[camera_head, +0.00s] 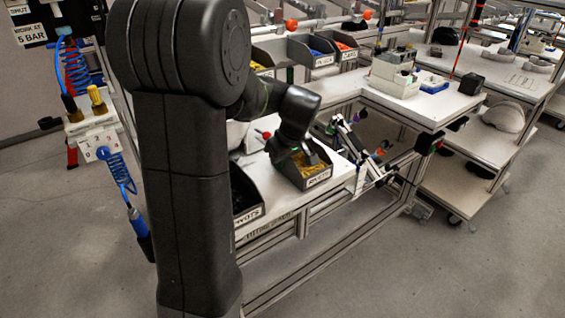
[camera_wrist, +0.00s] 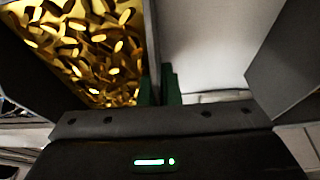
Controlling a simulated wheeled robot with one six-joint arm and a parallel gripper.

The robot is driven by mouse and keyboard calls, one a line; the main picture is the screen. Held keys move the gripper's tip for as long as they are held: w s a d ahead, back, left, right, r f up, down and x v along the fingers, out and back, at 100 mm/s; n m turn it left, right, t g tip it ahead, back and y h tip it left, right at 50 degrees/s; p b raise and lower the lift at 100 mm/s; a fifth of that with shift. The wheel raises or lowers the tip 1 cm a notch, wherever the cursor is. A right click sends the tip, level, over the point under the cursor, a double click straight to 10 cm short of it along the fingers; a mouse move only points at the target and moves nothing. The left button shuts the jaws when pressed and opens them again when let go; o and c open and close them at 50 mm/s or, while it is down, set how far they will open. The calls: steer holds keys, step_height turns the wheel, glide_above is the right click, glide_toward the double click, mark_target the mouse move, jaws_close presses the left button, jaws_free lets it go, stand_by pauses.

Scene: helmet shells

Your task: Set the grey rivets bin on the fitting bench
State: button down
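The grey rivets bin (camera_head: 318,180), with yellow-brass pieces in it, stands on the fitting bench (camera_head: 288,200); no gap shows beneath it. Its front label is small and hard to read. My gripper (camera_head: 291,155) reaches down at the bin's rear left side. In the wrist view the brass pieces of the rivets bin fill the upper left, and its thin wall (camera_wrist: 152,45) runs down between two dark green fingers (camera_wrist: 160,88). The fingers sit close on both sides of the wall and look shut on it. Their tips are partly hidden.
A second grey bin (camera_head: 246,195), labelled like PIVOTS, stands left on the bench, partly behind my arm. A tilted fixture (camera_head: 352,145) stands to the right. Several bins line the rack (camera_head: 300,52) behind. A white table (camera_head: 425,103) stands at back right.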

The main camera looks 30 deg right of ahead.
steer(key=shift+f, duration=0.1)
steer(key=shift+f, duration=0.2)
steer(key=c, duration=1.6)
jaws_free()
steer(key=shift+c, duration=0.2)
steer(key=shift+r, duration=0.1)
steer(key=v, duration=1.2)
steer(key=shift+r, duration=0.1)
